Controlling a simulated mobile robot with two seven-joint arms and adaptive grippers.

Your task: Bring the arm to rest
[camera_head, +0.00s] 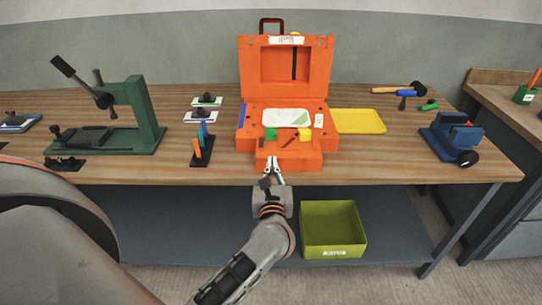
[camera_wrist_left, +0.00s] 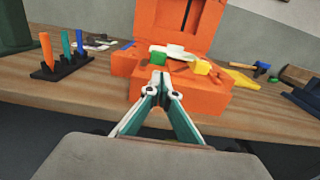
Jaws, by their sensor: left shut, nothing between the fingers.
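My left gripper (camera_head: 273,168) reaches up from the bottom of the head view to the bench's front edge. It is shut and empty, its tips in front of the orange toolbox (camera_head: 300,163). In the left wrist view the gripper (camera_wrist_left: 160,78) points at the front of the orange toolbox (camera_wrist_left: 200,100); I cannot tell whether it touches. The toolbox lid stands open, and a green block (camera_head: 270,134), a yellow block (camera_head: 305,134) and a white sheet or tray (camera_head: 286,117) show in it. My right gripper is not in view.
A green press (camera_head: 140,115) and a rack with upright handles (camera_head: 202,150) stand left on the wooden bench. A yellow tray (camera_head: 358,122), a hammer (camera_head: 400,88) and a blue vise (camera_head: 450,138) are right. A green-yellow bin (camera_head: 333,250) sits on the shelf below, near my left arm.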

